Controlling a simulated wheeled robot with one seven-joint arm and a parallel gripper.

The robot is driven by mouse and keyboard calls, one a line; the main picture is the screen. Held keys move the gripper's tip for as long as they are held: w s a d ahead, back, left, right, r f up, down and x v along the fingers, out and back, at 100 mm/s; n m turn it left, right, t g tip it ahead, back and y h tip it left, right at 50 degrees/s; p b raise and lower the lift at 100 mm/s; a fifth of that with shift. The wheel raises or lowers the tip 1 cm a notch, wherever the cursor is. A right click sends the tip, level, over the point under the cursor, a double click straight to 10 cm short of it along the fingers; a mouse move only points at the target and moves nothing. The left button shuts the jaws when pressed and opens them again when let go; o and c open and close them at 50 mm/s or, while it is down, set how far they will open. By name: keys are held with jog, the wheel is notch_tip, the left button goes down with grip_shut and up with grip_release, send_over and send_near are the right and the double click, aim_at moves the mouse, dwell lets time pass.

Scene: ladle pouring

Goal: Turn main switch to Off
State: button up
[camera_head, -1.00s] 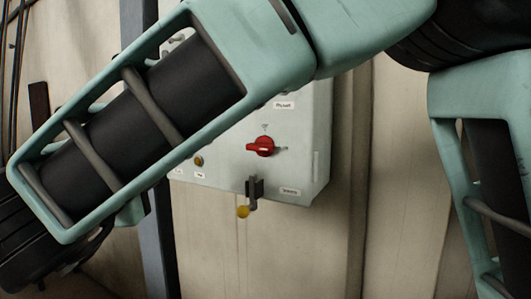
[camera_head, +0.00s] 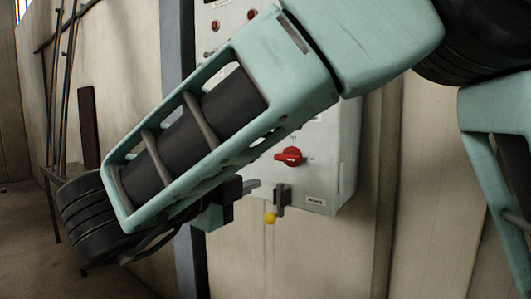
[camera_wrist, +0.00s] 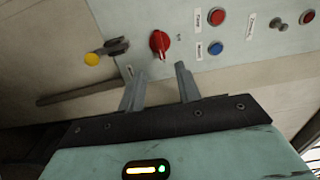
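The main switch, a red rotary knob (camera_head: 291,157), is on the lower part of a pale grey control box (camera_head: 343,150) on the wall. In the wrist view the same red knob (camera_wrist: 159,42) lies just beyond my fingertips, slightly left of the middle between them. My gripper (camera_wrist: 157,75) is open and empty, its two grey fingers apart and pointing at the box. In the head view my gripper (camera_head: 252,186) shows at the left of the knob, partly hidden by my arm. No contact with the knob shows.
A lever with a yellow ball end (camera_head: 270,218) sticks out below the knob. It also shows left of the knob in the wrist view (camera_wrist: 93,59). Red (camera_wrist: 216,17) and blue (camera_wrist: 215,48) buttons sit right of the knob there. Dark rods (camera_head: 62,100) stand at the far left.

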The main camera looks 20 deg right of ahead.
aim_at(285, 159)
jog(key=p+x, duration=0.3)
jog(key=x, duration=0.6)
jog(key=shift+w+d+r, duration=0.1)
jog(key=shift+w+d+p, duration=0.3)
jog(key=shift+d, duration=0.1)
grip_shut()
